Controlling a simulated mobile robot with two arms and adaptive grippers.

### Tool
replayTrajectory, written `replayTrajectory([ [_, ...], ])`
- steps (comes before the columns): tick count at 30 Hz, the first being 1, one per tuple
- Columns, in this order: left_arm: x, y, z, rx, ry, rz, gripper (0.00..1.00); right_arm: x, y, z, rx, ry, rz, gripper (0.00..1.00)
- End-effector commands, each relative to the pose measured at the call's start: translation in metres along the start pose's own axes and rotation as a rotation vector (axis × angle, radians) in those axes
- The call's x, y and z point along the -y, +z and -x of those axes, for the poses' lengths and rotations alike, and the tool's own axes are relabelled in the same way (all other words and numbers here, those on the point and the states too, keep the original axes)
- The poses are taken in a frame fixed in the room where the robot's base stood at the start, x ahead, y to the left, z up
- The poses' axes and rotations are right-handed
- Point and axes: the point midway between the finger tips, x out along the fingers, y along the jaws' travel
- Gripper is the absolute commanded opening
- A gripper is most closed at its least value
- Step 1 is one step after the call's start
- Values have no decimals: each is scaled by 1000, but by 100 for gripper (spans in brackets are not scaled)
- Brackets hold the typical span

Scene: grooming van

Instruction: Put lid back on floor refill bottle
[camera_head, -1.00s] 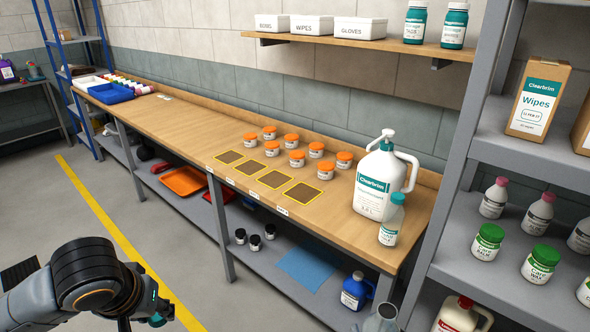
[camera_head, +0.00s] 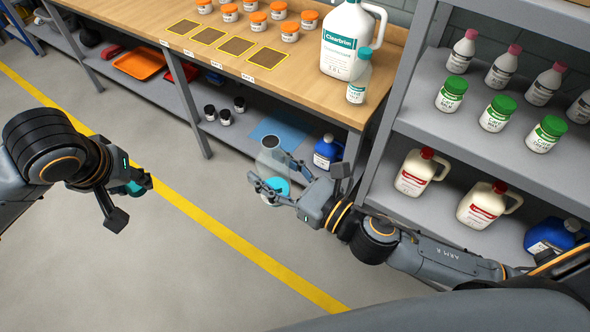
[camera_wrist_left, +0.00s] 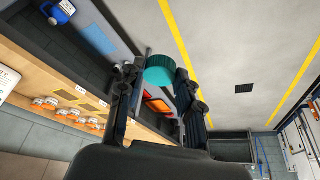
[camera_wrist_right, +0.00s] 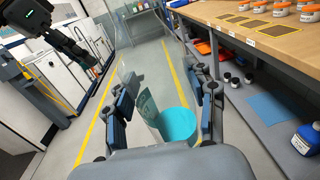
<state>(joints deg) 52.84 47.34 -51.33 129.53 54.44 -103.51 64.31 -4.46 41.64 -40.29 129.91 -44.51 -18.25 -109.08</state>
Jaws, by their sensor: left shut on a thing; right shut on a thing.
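My left gripper (camera_head: 128,192) is shut on a teal round lid (camera_head: 136,187), held over the floor at the left. The lid also shows between the fingers in the left wrist view (camera_wrist_left: 160,70). My right gripper (camera_head: 275,190) is shut on a see-through grey bottle (camera_head: 272,160) with a dark open mouth and a teal patch low on its side. The bottle looks upright, in front of the bench. In the right wrist view the bottle (camera_wrist_right: 148,105) is between the fingers, with a teal round area beside it. Lid and bottle are well apart.
A wooden bench (camera_head: 145,22) holds orange-lidded jars, a large white Clearbrim jug (camera_head: 345,42) and a small teal-capped bottle (camera_head: 358,82). A grey shelf unit (camera_head: 400,135) with bottles and jugs stands at the right. The floor between my grippers is clear.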

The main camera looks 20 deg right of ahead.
Motion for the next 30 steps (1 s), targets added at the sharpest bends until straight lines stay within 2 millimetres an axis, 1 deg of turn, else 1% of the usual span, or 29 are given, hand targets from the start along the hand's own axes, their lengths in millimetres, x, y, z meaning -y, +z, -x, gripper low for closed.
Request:
replayTrajectory([
  [1, 0, 0, 0, 0, 0, 0, 26, -2, 1, -5, 2, 21, 3, 0],
  [6, 0, 0, 0, 0, 0, 0, 26, -6, 1, -12, 0, 63, 2, 0],
  [20, -3, -1, 1, -1, 3, -5, 26, -8, 1, -13, -2, 72, 0, 0],
  [23, -14, -7, 6, -4, 13, -27, 26, -8, 1, -13, -1, 72, 0, 0],
  [25, -29, -13, 12, -6, 25, -56, 26, -8, 1, -13, -1, 72, 0, 0],
  [29, -68, -28, 33, -10, 59, -141, 26, -8, 1, -13, -1, 72, 0, 0],
  [30, -82, -32, 40, -9, 70, -171, 26, -8, 1, -13, -1, 72, 0, 0],
])
